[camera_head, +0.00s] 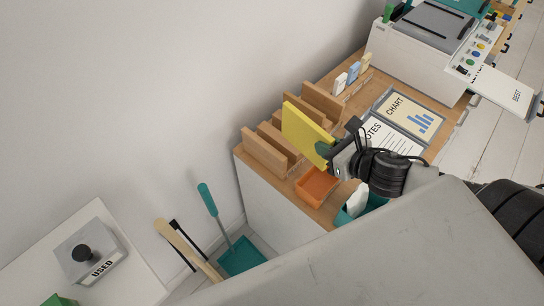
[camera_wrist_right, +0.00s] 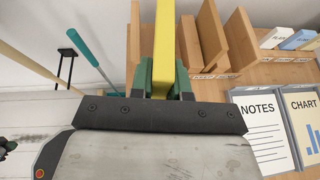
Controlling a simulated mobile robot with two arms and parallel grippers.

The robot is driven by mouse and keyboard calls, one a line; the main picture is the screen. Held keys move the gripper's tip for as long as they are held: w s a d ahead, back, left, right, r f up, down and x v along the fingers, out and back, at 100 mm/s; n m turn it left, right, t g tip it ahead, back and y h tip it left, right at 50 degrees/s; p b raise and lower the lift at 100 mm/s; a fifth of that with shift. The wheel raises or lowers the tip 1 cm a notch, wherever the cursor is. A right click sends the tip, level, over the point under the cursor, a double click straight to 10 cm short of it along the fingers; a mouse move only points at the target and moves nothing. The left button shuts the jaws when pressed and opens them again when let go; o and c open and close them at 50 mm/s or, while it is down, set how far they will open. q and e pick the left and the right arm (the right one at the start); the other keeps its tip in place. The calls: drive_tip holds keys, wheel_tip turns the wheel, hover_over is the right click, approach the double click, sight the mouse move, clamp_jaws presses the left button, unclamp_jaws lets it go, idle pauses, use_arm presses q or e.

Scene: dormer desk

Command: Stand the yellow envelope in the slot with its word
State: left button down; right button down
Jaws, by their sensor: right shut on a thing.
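The yellow envelope (camera_head: 303,132) is held on edge by my right gripper (camera_head: 328,152), over or among the dividers of the wooden rack (camera_head: 263,155). In the right wrist view, the envelope (camera_wrist_right: 164,45) stands between the green fingers of the gripper (camera_wrist_right: 164,82), which are shut on it. Wooden dividers (camera_wrist_right: 212,35) rise on both sides of it. I cannot tell whether its lower edge is inside a slot. Small labels (camera_wrist_right: 205,76) show along the rack's front, too small to read.
An orange tray (camera_head: 317,187) sits in front of the rack. NOTES (camera_wrist_right: 262,130) and CHART (camera_head: 408,110) boards lie to the right. Small blocks (camera_head: 353,72) and a white printer (camera_head: 420,50) stand farther back. A USED box (camera_head: 88,250) is at lower left.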

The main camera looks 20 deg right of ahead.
sight(293, 141)
drive_tip(key=shift+n+y, duration=0.6)
drive_tip(key=shift+y, duration=0.2)
drive_tip(key=w+a+f, duration=0.1)
drive_tip(key=w+f, duration=0.1)
drive_tip(key=w, duration=0.1)
drive_tip(key=w+a+f, duration=0.1)
drive_tip(key=w+f, duration=0.2)
drive_tip(key=w, duration=0.1)
drive_tip(key=w+a+f, duration=0.2)
drive_tip(key=w, duration=0.1)
drive_tip(key=shift+w+f, duration=0.15)
drive_tip(key=shift+f, duration=0.25)
wheel_tip(293, 141, down, 4)
drive_tip(key=shift+f+p, duration=0.1)
drive_tip(key=shift+p, duration=0.25)
drive_tip(key=c, duration=1.5)
unclamp_jaws()
drive_tip(key=shift+f+g, duration=0.15)
drive_tip(key=shift+g, duration=0.15)
drive_tip(key=shift+c, duration=0.2)
drive_tip(key=shift+o, duration=0.8)
